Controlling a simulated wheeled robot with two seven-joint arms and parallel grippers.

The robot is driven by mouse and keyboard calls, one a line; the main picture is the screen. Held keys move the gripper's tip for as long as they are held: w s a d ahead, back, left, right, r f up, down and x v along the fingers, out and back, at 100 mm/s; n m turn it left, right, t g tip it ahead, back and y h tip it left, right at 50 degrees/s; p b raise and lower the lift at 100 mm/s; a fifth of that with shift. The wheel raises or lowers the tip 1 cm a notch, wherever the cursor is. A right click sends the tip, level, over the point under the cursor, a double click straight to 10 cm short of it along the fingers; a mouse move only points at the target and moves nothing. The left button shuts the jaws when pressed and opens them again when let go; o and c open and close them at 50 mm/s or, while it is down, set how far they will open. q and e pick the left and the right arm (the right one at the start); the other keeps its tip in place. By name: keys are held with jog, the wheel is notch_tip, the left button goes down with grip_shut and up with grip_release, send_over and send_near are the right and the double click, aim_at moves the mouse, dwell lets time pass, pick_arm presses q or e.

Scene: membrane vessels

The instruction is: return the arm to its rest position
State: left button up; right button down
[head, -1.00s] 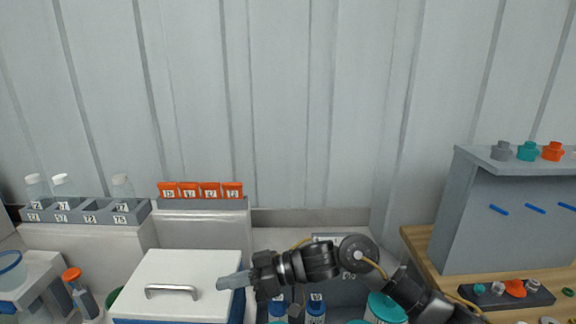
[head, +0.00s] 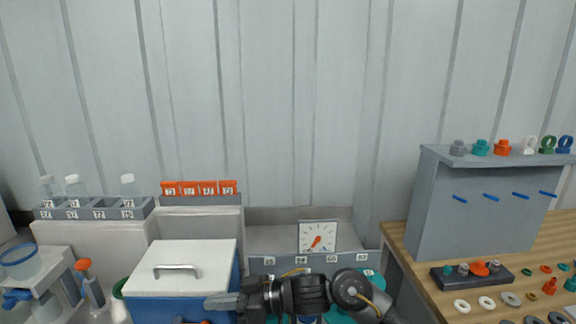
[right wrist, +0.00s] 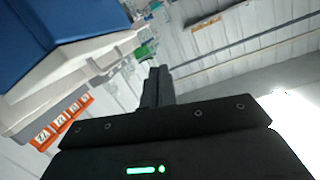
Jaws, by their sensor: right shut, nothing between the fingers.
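My right gripper (head: 222,302) is shut and empty. In the head view it points left, in front of the lower right part of the blue box with the white lid (head: 190,258). In the right wrist view its closed fingers (right wrist: 157,82) show at the middle, with the blue box (right wrist: 60,35) at the upper left. My right arm comes in from the bottom, right of the gripper. My left gripper is not in view.
A dial gauge (head: 318,237) stands at the back. At right, a wooden table (head: 450,305) bears a grey pegboard (head: 470,215) and several small rings.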

jog(key=s+d+f+m+t+h, duration=0.3)
jog(key=d+f+m+t+h, duration=0.65)
jog(key=d+f, duration=0.75)
jog(key=s+d+f+m+g+h, duration=0.2)
jog(key=s+d+f+g+h, duration=0.15)
jog(key=s+d, duration=0.8)
jog(key=s+d+f+m+g+h, duration=0.2)
jog(key=s+d+f+g+h, duration=0.15)
jog(key=s+d, duration=0.8)
jog(key=s+a+f+b, duration=0.1)
jog(key=s+f, duration=0.1)
jog(key=f, duration=1.4)
jog(key=s+f+b, duration=0.2)
jog(key=f, duration=1.4)
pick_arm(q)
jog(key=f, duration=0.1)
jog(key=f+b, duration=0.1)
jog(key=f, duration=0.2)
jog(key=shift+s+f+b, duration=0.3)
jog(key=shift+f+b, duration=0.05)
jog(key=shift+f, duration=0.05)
pick_arm(e)
jog(key=s+d+f+g, duration=0.1)
jog(key=s+d+f, duration=0.1)
jog(key=s+f, duration=1.3)
jog(key=shift+d+f+n+g, duration=0.3)
jog(key=shift+d+n+g, duration=0.05)
jog(key=shift+n, duration=0.1)
